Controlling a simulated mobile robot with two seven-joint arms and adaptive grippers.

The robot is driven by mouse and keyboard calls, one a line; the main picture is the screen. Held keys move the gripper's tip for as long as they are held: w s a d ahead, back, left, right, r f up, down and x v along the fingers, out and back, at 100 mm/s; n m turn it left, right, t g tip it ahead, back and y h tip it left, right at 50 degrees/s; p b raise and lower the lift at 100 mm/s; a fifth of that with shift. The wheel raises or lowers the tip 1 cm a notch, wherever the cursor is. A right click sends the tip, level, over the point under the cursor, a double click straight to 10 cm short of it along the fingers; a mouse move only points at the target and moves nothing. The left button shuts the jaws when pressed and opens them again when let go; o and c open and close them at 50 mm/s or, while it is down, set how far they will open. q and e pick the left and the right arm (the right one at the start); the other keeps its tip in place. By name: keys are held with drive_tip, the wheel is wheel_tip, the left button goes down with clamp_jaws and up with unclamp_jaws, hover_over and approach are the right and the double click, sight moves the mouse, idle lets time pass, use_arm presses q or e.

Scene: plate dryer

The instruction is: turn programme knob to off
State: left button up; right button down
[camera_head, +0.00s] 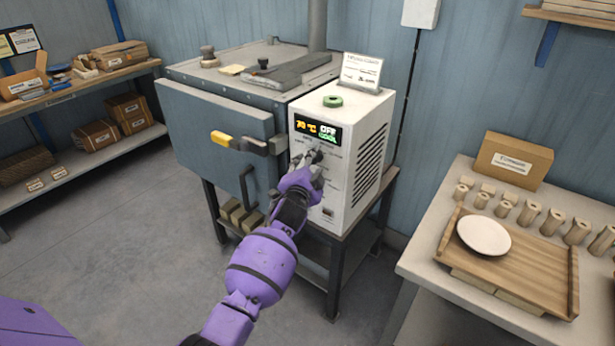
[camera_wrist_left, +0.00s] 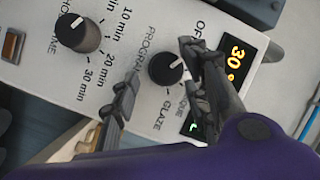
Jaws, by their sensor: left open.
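The programme knob (camera_wrist_left: 166,69) is a round black knob with a white pointer mark on the pale control panel (camera_wrist_left: 130,30). Its mark points up and right, toward the OFF lettering in the left wrist view. My left gripper (camera_wrist_left: 160,60) is open, with one finger on each side of this knob; I cannot tell whether they touch it. In the head view my left gripper (camera_head: 306,160) is at the front of the white control box (camera_head: 362,130) and hides part of the panel. My right gripper is not in view.
A second black knob (camera_wrist_left: 78,33), marked in minutes, is beside the programme knob. The dryer door (camera_head: 215,135) with its yellow-ended handle (camera_head: 238,143) is left of the control box. A table (camera_head: 440,225) with a wooden tray and white plate (camera_head: 484,237) stands right.

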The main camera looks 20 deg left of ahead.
use_arm(q)
drive_tip(key=s+r, duration=0.1)
drive_tip(key=s, duration=1)
drive_tip(key=shift+d, duration=0.3)
drive_tip(key=s+d+f+n+g+h, duration=0.3)
drive_tip(key=s+f+n, duration=0.5)
drive_tip(key=s+f, duration=1.05)
drive_tip(key=s+f+g, duration=0.1)
drive_tip(key=s+f, duration=0.2)
drive_tip(key=s, duration=0.5)
drive_tip(key=s+a+f+n+g+y, duration=0.1)
drive_tip(key=s+f, duration=0.3)
drive_tip(key=s, duration=0.4)
drive_tip(key=s+a+f+n+g, duration=0.1)
drive_tip(key=s+f+g, duration=0.2)
drive_tip(key=s, duration=0.5)
drive_tip(key=shift+s+a+f+y, duration=0.3)
drive_tip(key=shift+f+y, duration=0.1)
drive_tip(key=shift+f, duration=0.2)
